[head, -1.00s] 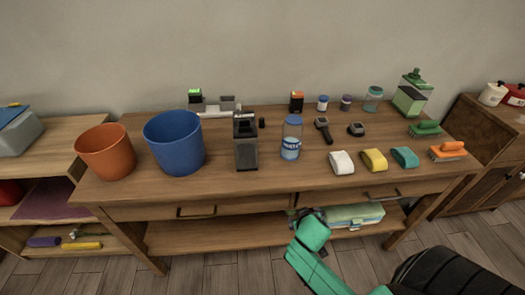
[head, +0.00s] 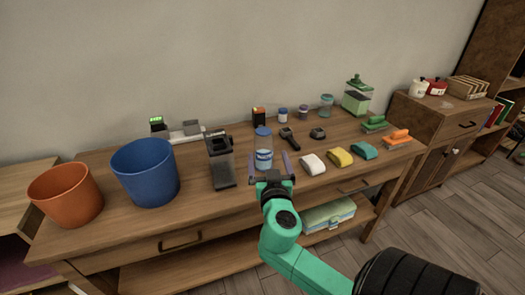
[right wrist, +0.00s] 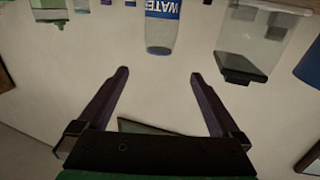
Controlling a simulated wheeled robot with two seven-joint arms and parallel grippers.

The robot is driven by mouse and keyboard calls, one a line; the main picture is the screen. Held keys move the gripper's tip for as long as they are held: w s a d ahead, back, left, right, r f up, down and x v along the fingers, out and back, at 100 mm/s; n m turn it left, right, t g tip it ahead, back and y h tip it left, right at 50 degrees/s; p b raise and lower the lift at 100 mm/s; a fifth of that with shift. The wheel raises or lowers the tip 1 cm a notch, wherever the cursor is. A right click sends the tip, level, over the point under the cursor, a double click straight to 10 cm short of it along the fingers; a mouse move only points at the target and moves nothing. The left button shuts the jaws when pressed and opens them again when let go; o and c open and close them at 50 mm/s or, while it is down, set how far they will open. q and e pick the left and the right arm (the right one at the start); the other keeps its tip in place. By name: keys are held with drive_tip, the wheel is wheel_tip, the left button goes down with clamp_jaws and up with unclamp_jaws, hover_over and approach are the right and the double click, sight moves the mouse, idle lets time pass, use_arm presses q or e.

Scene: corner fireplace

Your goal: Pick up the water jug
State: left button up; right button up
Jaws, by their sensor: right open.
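The water jug (head: 264,150) is a clear upright bottle with a blue cap and a blue label, standing on the wooden table (head: 230,206). In the right wrist view the jug (right wrist: 160,35) appears upside down at the top, with "WATER" on its label. My right gripper (head: 269,163) is open at the table's front, its two fingers pointing towards the jug. In the right wrist view the fingertips (right wrist: 160,73) are spread and empty, with the jug beyond them and roughly centred. My left gripper is not in view.
A dark clear-sided container (head: 220,163) stands close left of the jug. A blue bucket (head: 145,173) and an orange bucket (head: 66,194) are farther left. A handheld scanner (head: 288,138) and a white sponge (head: 312,163) are to the right.

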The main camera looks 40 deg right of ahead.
sight(263, 127)
drive_tip(key=p+x, duration=0.2)
drive_tip(key=x, duration=0.5)
drive_tip(key=p+x, duration=0.1)
drive_tip(key=x, duration=0.6)
drive_tip(key=shift+r+p, duration=0.2)
drive_tip(key=shift+p, duration=0.2)
drive_tip(key=shift+w+d+f, duration=0.2)
drive_tip(key=shift+w+d, duration=0.05)
drive_tip(key=shift+w, duration=0.05)
drive_tip(key=shift+s, duration=0.1)
drive_tip(key=c, duration=0.4)
clamp_jaws()
